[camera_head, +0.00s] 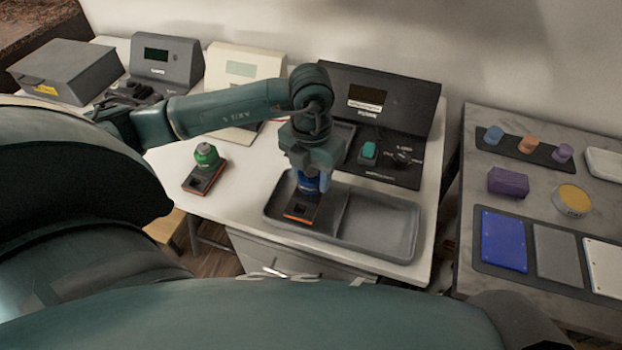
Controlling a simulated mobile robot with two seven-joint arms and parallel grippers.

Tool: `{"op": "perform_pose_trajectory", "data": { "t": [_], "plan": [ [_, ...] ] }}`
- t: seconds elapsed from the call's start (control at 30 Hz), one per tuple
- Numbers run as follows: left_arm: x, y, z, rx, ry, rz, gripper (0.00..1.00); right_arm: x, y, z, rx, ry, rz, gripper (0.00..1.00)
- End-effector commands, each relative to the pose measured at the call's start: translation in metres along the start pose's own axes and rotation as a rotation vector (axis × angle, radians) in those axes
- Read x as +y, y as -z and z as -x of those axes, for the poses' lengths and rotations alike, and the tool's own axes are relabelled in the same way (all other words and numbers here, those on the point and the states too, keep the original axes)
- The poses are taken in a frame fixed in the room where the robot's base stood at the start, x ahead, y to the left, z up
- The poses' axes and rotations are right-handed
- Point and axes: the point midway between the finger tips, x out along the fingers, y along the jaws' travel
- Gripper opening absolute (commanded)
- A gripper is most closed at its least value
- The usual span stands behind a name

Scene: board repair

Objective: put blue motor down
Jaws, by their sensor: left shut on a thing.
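My left gripper (312,172) points down over the grey two-compartment tray (400,252) and is shut on the blue motor (308,185). The fingers hide part of the motor. The motor is upright on a dark base with an orange edge (300,212), over the left compartment of the tray. I cannot tell whether the base touches the tray floor. My right gripper is not in view.
A green motor (206,155) on a similar base stands on the white table to the left. A dark console (375,100) stands behind the tray. The tray's right compartment is empty. A marble table (483,140) at right holds blocks and coloured plates.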

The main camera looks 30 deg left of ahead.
Motion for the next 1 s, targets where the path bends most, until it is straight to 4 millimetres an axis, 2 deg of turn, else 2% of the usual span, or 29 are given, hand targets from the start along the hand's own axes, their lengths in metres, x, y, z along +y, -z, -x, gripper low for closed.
{"op": "perform_pose_trajectory", "data": {
  "t": [0.1,0.17,0.53,0.57,0.6,0.8,1.0],
  "plan": [
    [0.000,0.001,-0.018,0.003,0.000,0.001,0.22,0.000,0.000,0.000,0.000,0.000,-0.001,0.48],
    [0.000,0.000,-0.023,0.001,0.000,0.001,0.22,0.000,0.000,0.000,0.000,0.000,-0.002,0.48],
    [0.000,0.000,-0.028,-0.001,0.000,0.000,0.22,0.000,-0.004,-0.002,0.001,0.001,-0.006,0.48],
    [0.000,0.000,-0.027,0.000,0.000,0.000,0.48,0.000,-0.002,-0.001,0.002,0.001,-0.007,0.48],
    [0.000,0.000,-0.027,0.000,0.000,0.000,0.51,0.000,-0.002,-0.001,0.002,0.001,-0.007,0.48],
    [0.000,0.000,-0.027,0.001,-0.001,0.000,0.67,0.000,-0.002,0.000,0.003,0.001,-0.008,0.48],
    [0.000,0.000,-0.026,0.001,-0.001,0.000,0.67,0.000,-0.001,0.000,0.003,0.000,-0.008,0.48]
  ]
}}
